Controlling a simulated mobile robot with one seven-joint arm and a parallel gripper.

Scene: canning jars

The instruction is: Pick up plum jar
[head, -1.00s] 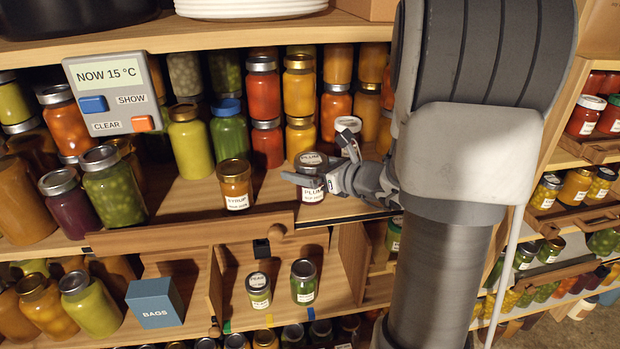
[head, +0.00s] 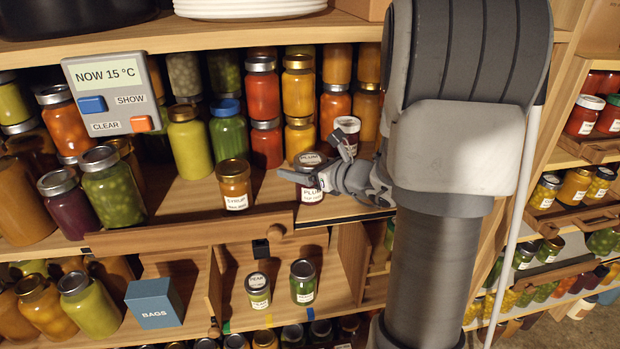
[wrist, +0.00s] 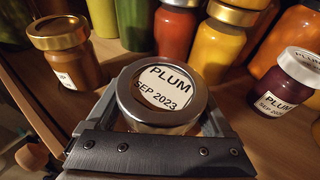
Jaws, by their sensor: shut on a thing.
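The plum jar (head: 311,160) has a silver lid ring and a white label. In the wrist view its lid (wrist: 165,92) reads "PLUM SEP 2023". My gripper (head: 312,178) is shut on this jar, with a finger on each side of it just below the lid. The jar stands upright, at the shelf's front edge in the head view; I cannot tell whether its base touches the shelf. A second plum jar (wrist: 297,80), dark purple, stands to the right in the wrist view. It also shows in the head view (head: 346,128), behind my gripper.
A syrup jar (head: 235,186) stands left of the held jar, apart from it. Tall red and yellow jars (head: 299,90) stand close behind. A thermometer box (head: 110,92) is at the left. Below are a bags box (head: 154,302) and two small jars (head: 303,282).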

